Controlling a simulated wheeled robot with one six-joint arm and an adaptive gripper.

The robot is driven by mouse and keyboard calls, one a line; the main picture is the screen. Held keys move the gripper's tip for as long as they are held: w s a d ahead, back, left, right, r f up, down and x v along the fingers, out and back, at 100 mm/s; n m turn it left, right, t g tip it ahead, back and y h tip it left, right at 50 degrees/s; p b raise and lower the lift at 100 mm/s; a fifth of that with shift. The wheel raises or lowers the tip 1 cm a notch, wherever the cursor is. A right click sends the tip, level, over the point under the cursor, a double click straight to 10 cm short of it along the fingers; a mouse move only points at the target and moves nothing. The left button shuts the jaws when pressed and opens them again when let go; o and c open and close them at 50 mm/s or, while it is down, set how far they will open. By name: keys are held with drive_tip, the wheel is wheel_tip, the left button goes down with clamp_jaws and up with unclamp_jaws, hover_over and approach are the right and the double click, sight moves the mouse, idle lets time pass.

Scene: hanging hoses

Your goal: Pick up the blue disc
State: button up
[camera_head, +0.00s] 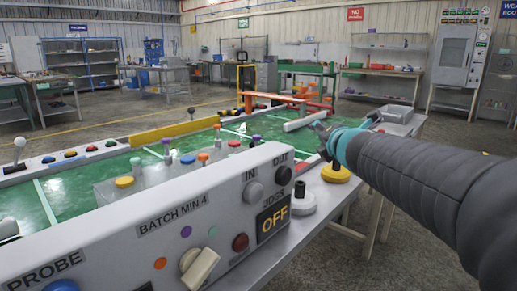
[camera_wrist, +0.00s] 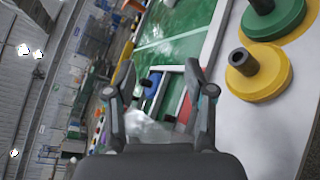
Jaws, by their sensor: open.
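My gripper (camera_wrist: 160,78) is open in the wrist view, its two dark fingers apart with nothing held between the tips. It also shows in the head view (camera_head: 319,132), dark and small at the end of my arm, above the table's right end. No blue disc with a black hub can be made out clearly. A blue patch (camera_wrist: 152,84) shows between the fingers beside a red one; I cannot tell if it is a disc. A yellow disc (camera_wrist: 262,85) with a black hub lies right of the fingers, by a green disc (camera_wrist: 283,18).
In the head view, a grey control panel (camera_head: 130,238) with knobs runs along the near side. A white disc (camera_head: 303,204) and the yellow disc (camera_head: 336,174) lie beyond its right end. A grey tray (camera_head: 398,116) is farther back.

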drive_tip(key=w+a+f+n+g+y, duration=0.1)
drive_tip(key=w+a+n+g+y, duration=0.1)
drive_tip(key=n, duration=0.3)
drive_tip(key=w+a+f+n+g+y+p, duration=0.1)
drive_tip(key=w+a+n+y, duration=0.1)
drive_tip(key=a+n, duration=0.3)
drive_tip(key=w+a+f+n+g+y+p, duration=0.1)
drive_tip(key=w+a+n+g+y, duration=0.1)
drive_tip(key=n, duration=0.4)
drive_tip(key=shift+a+f+n+g, duration=0.3)
drive_tip(key=shift+a+f, duration=0.05)
drive_tip(key=shift+a, duration=0.3)
drive_tip(key=x, duration=1.3)
drive_tip(key=shift+w+a+f+p, duration=0.1)
drive_tip(key=shift+w+a+p, duration=0.15)
drive_tip(key=shift+p, duration=0.15)
clamp_jaws()
